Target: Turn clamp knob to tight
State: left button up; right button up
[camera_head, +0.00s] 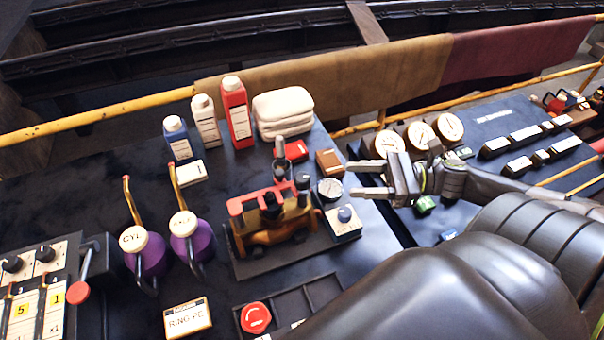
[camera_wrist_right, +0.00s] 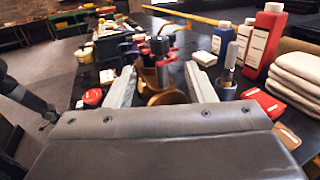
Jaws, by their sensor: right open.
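A red clamp fixture (camera_head: 248,203) holds a brass part (camera_head: 268,236) on a dark plate on the bench. A dark knob (camera_head: 271,203) stands on it, and a white box with a blue knob (camera_head: 344,214) sits just right of it. I cannot tell for sure which is the clamp knob. My right gripper (camera_head: 352,179) is open and empty, to the right of the fixture and above the bench, its fingers pointing left toward it. In the right wrist view the open fingers (camera_wrist_right: 161,70) frame the fixture beyond, with red parts (camera_wrist_right: 164,60) showing. My left gripper is out of view.
Bottles (camera_head: 237,113) and folded white cloths (camera_head: 283,112) stand behind the fixture. Two purple oil cans (camera_head: 147,262) stand to its left, and a red stop button (camera_head: 255,318) is in front. Gauges (camera_head: 420,134) lie behind my right gripper. A yellow rail (camera_head: 95,117) runs along the back.

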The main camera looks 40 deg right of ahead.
aim_at(302, 177)
jog(key=b+x, duration=0.6)
jog(key=x, duration=0.3)
jog(key=shift+w+a, duration=0.1)
jog(key=shift+a, duration=0.25)
jog(key=shift+x, duration=1.15)
